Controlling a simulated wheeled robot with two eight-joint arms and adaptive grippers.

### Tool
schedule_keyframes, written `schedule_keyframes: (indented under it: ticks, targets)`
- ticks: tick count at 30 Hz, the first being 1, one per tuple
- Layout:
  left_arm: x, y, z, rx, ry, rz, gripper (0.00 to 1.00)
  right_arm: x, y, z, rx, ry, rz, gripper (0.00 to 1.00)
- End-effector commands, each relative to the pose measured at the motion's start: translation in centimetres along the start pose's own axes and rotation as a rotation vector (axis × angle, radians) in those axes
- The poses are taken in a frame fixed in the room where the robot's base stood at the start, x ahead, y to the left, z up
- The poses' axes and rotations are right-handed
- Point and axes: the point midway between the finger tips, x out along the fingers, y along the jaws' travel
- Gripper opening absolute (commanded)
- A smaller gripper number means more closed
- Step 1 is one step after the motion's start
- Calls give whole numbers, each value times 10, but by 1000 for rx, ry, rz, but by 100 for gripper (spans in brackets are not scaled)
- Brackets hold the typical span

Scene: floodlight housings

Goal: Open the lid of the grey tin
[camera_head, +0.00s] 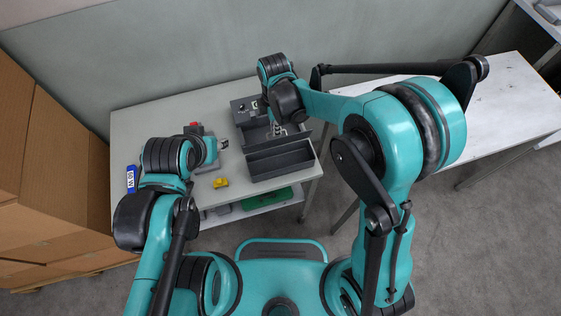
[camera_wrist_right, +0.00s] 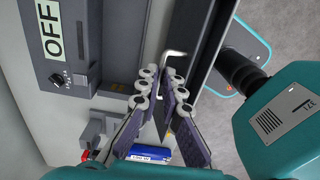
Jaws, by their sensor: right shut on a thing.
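The grey tin (camera_head: 282,163) is a dark, long box near the right front of the table. A flat dark panel (camera_head: 272,144), seemingly its lid, stands raised along its far side. My right gripper (camera_head: 278,130) reaches down just behind that panel. In the right wrist view its fingers (camera_wrist_right: 160,95) are closed together on a thin dark part, seemingly the lid's edge; the exact contact is hard to see. A bent silver rod (camera_wrist_right: 175,54) shows beyond the fingertips. My left gripper (camera_head: 223,144) is left of the tin, apart from it; its finger opening is too small to judge.
A dark grey unit (camera_head: 245,106) with an OFF label (camera_wrist_right: 51,29) stands behind the tin. A yellow item (camera_head: 220,182) and a blue item (camera_head: 131,179) lie on the table (camera_head: 155,115). A green case (camera_head: 267,200) is on the lower shelf. Cardboard boxes (camera_head: 45,170) stand left.

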Motion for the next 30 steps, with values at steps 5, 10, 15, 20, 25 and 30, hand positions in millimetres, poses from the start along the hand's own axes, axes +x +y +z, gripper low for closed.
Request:
schedule_keyframes:
  ticks: [5,10,15,20,25,30]
  targets:
    - [0,0,0,0,0,0,40,0,0,0,-1,0,0,0]
    - [1,0,1,0,0,0,40,1,4,0,-1,0,0,0]
    - [2,0,2,0,0,0,40,2,9,0,-1,0,0,0]
    - [3,0,2,0,0,0,40,2,12,0,-1,0,0,0]
    - [2,0,2,0,0,0,40,2,13,0,-1,0,0,0]
    - [3,0,2,0,0,0,40,2,13,0,-1,0,0,0]
